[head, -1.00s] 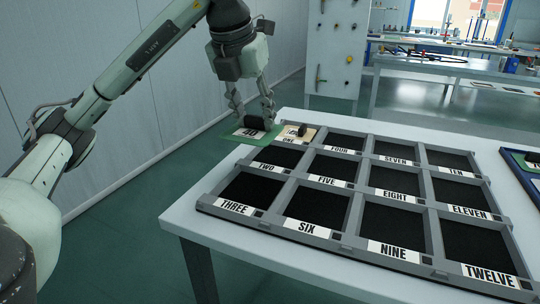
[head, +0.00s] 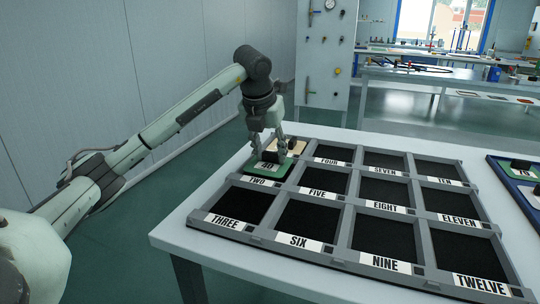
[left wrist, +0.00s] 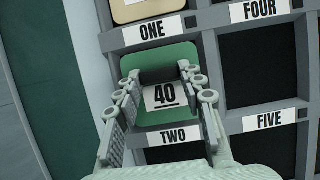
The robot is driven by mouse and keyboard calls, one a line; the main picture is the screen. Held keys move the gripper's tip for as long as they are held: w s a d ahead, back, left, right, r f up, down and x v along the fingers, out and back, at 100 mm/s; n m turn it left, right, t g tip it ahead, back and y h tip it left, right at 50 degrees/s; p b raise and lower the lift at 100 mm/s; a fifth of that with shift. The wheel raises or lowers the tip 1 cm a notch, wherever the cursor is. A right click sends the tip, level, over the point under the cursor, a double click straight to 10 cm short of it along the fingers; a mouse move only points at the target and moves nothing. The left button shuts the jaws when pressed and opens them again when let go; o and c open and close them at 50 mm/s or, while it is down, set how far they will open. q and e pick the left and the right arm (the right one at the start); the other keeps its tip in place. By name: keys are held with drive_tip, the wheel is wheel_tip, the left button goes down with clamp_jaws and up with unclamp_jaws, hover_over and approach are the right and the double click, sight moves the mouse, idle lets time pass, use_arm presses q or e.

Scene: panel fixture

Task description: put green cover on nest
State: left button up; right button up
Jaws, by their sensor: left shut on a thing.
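The green cover (head: 256,168) is a flat plate with a black handle and a label reading 40. My left gripper (head: 270,152) is shut on its handle. In the left wrist view the green cover (left wrist: 186,55) lies over the compartment above the TWO label (left wrist: 172,136), lined up roughly square with it. My left gripper (left wrist: 162,78) has a finger on each side of the handle. The cover hides that nest's floor. I cannot tell whether it rests in the nest or hovers just above. My right gripper is not in view.
The grey rack (head: 338,200) on the white table (head: 185,232) has several empty black nests. A tan cover (head: 297,147) sits at nest ONE, close behind the green cover. A blue tray (head: 503,172) with dark-handled pieces is at the right edge.

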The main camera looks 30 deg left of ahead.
use_arm(q)
drive_tip(key=shift+f, duration=0.5)
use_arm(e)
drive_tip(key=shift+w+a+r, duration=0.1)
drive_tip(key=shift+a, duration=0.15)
use_arm(q)
drive_tip(key=shift+f, duration=0.2)
drive_tip(key=o, duration=1.1)
drive_tip(key=shift+o, duration=0.6)
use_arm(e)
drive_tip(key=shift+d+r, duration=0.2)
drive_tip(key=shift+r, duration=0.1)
use_arm(q)
drive_tip(key=shift+r, duration=0.1)
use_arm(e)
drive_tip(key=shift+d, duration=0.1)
